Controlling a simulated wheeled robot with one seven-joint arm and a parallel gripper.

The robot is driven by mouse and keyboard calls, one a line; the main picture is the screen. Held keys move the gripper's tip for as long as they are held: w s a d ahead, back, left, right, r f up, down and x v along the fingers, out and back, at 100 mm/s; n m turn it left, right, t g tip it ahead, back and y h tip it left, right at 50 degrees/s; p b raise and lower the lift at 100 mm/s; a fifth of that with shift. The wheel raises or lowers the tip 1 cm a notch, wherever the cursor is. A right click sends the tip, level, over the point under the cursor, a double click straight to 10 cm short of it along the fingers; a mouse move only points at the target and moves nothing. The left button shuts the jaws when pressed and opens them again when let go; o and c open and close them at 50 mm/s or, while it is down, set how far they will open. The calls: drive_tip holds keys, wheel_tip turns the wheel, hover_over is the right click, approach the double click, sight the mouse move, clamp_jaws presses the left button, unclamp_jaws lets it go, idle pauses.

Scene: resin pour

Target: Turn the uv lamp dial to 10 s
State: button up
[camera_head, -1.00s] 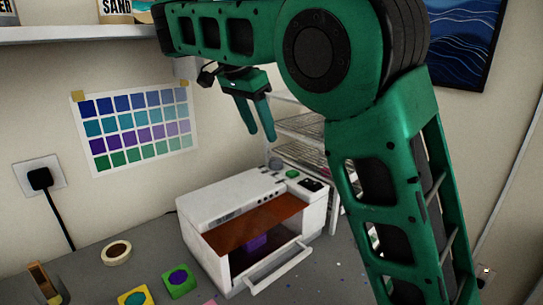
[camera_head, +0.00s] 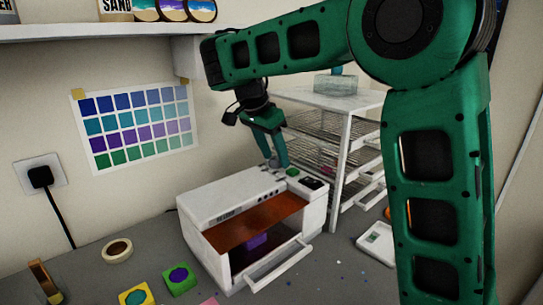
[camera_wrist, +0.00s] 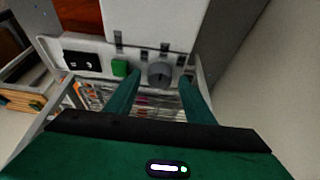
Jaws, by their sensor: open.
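The UV lamp (camera_head: 235,200) is a white box with an orange-brown front window; a purple item (camera_head: 257,241) shows dimly inside. Its dial (camera_wrist: 159,73) is a grey round knob in the wrist view, beside a green button (camera_wrist: 120,67) and a dark display (camera_wrist: 82,61). My gripper (camera_head: 278,165) is over the back right of the lamp's top, pointing down. In the wrist view its two fingers (camera_wrist: 155,88) are apart, one on each side of the dial's near side. I cannot tell whether they touch it. The dial's setting is not readable.
A wire rack (camera_head: 345,140) stands right behind the lamp. The lamp's handle (camera_head: 280,266) sticks out in front. A tape roll (camera_head: 117,251) and coloured moulds (camera_head: 180,279) lie at the left. A white scale-like tray (camera_head: 377,243) lies at the right.

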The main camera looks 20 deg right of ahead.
drive_tip(key=shift+f, duration=0.1)
drive_tip(key=c, duration=1.1)
drive_tip(key=shift+o, duration=0.2)
drive_tip(key=shift+n, duration=0.3)
drive_tip(key=n, duration=0.2)
drive_tip(key=n+t, duration=0.1)
drive_tip(key=n, duration=0.1)
drive_tip(key=shift+s+d+t+y, duration=0.15)
drive_tip(key=shift+t+y, duration=0.15)
drive_tip(key=shift+y, duration=0.1)
drive_tip(key=shift+n+t+y, duration=0.4)
drive_tip(key=shift+n+y, duration=0.3)
drive_tip(key=shift+n, duration=1.3)
drive_tip(key=o, duration=1.1)
drive_tip(key=shift+c, duration=0.2)
